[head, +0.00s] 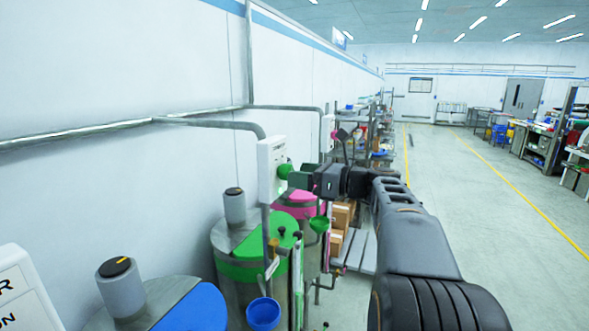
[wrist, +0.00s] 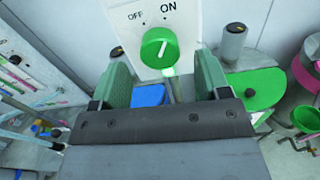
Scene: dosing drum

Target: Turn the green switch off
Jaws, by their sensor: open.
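The green switch (wrist: 160,48) is a round knob on a white box (wrist: 185,30) marked OFF and ON. Its white line points up and slightly right, towards ON. In the head view the knob (head: 285,171) sticks out from the white wall box (head: 271,160). My gripper (wrist: 163,76) is open, with a green finger on each side below the knob in the wrist view. The fingers look apart from the knob, with nothing between them. In the head view my gripper (head: 299,178) is just right of the knob, and the far finger is partly hidden.
A drum with a green lid (head: 255,245) stands below the box, with a grey cylinder on top. A pink-lidded drum (head: 298,204) is behind it. A blue lid (head: 195,308) and blue funnel (head: 263,314) are nearer.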

